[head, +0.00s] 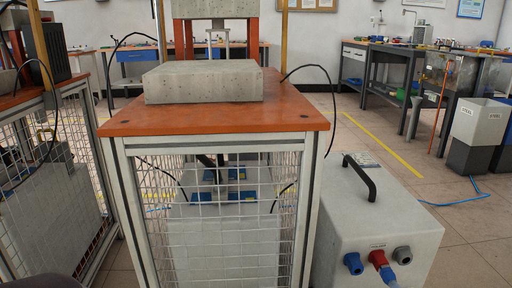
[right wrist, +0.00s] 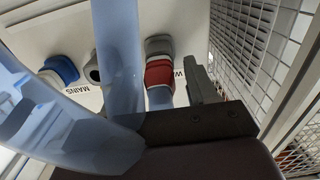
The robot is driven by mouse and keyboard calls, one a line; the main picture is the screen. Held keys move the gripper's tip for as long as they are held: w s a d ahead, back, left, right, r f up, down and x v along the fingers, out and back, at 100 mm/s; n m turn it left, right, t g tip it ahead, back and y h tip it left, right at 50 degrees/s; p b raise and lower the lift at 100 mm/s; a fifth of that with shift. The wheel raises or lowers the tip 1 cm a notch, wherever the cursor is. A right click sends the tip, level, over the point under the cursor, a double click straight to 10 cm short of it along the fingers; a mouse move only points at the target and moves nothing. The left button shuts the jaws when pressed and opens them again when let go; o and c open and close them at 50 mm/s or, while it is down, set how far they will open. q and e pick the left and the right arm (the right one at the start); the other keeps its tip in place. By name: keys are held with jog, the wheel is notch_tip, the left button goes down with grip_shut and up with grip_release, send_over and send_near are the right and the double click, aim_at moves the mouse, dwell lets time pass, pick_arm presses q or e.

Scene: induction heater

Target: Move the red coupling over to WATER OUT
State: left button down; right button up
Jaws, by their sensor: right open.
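The red coupling (head: 380,262) sits on the front of the grey-white box (head: 368,228) at the right of the table in the head view. In the right wrist view the red coupling (right wrist: 160,74) is against a grey fitting, with a light blue hose end below it. A label starting with W is beside it, partly hidden. My right gripper (right wrist: 196,92) is open; one dark finger shows just right of the coupling, apart from it. The other finger is not visible. A blue connector (head: 353,263) and a grey port (head: 402,255) flank the coupling. My left gripper is not in view.
A pale blue hose (right wrist: 118,60) crosses close to the wrist camera. The box has a black handle (head: 360,178). The orange-topped table (head: 120,122) with wire mesh sides stands left of the box. Floor to the right of the box is mostly clear, with a blue cable (head: 462,202).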

jog(key=shift+c, duration=0.3)
grip_shut()
jog(key=shift+s+d+p, duration=0.15)
jog(key=shift+s+p, duration=0.35)
jog(key=shift+s, duration=1)
jog(key=shift+s+d+p, duration=0.1)
jog(key=shift+s+p, duration=0.4)
jog(key=shift+s, duration=0.95)
jog(key=shift+r, duration=0.1)
